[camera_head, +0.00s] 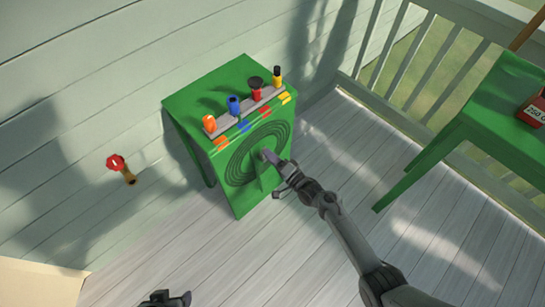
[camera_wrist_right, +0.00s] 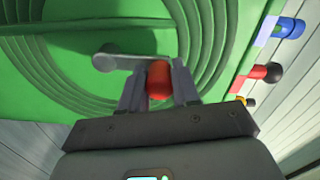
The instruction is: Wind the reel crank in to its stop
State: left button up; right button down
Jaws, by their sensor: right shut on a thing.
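The reel is a dark green coil (camera_head: 240,165) on the front of the green cabinet (camera_head: 185,100), and its ridged rings (camera_wrist_right: 45,70) fill the upper left of the right wrist view. The grey crank arm (camera_wrist_right: 120,58) lies across the reel's middle there, with its pivot end to the left and an orange-red knob (camera_wrist_right: 158,80) at its other end. My right gripper (camera_wrist_right: 159,85) is shut on the knob, one finger on each side. In the head view my right gripper (camera_head: 277,170) covers most of the crank. My left gripper (camera_head: 165,299) is partly cut off at the bottom edge.
Orange, blue, red and yellow fittings stand on a grey strip (camera_head: 245,110) on the cabinet. A red-handled tap (camera_head: 116,162) sticks out of the wall at the left. A green table (camera_head: 490,110) stands at the right by the railing. The deck boards (camera_head: 290,255) in front are clear.

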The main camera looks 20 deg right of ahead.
jog(key=c, duration=0.8)
grip_release()
jog(key=p+v, duration=0.4)
jog(key=v, duration=0.6)
jog(key=shift+s+d, duration=0.15)
jog(key=shift+s, duration=0.25)
jog(key=shift+p, duration=0.3)
